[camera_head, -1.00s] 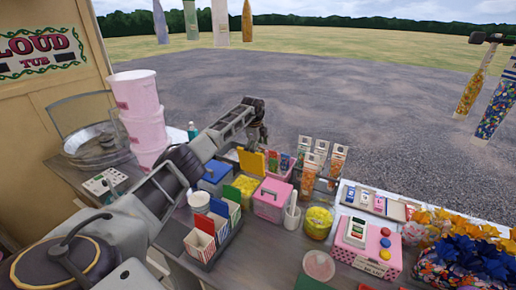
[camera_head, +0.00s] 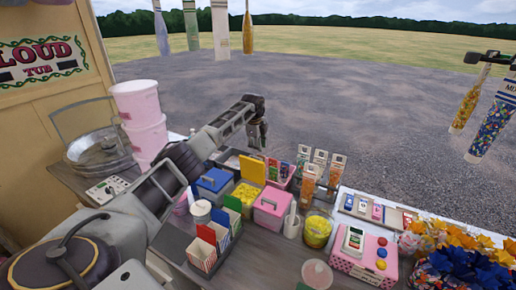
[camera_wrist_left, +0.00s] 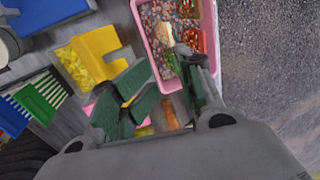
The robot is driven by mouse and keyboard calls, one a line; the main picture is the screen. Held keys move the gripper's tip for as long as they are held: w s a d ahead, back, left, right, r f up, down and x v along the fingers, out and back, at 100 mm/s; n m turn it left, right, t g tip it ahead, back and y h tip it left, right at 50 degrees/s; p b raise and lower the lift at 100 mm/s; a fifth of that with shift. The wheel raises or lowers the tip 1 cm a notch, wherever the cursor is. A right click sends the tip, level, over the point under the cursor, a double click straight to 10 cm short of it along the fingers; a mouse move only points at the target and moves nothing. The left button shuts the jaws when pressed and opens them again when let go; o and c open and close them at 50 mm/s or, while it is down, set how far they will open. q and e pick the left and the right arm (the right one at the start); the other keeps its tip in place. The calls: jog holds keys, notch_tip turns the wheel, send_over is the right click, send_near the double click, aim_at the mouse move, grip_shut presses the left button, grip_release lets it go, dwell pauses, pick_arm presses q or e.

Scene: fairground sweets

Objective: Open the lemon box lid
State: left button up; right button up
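The lemon box (camera_head: 246,194) stands on the counter with yellow contents showing. Its yellow lid (camera_head: 252,168) is raised and stands up at the far edge of the box. In the left wrist view the yellow lid (camera_wrist_left: 102,52) lies left of my fingers, beside the yellow contents (camera_wrist_left: 72,66). My left gripper (camera_head: 258,143) is above and behind the lid, apart from it. In the wrist view the left gripper (camera_wrist_left: 163,68) has its fingers spread with nothing between them; they cover part of the counter. My right gripper is not in view.
A closed blue box (camera_head: 214,180) is left of the lemon box, and a closed pink box (camera_head: 271,206) is right. A pink tray of sweets (camera_wrist_left: 150,32) lies under my fingers. Striped cartons (camera_head: 203,250) stand in front; upright packets (camera_head: 309,180) stand to the right.

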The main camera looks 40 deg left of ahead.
pick_arm(q)
notch_tip(320, 180, up, 6)
jog(key=shift+r, duration=0.15)
dwell(0.4)
dwell(0.3)
jog(key=shift+s, duration=0.15)
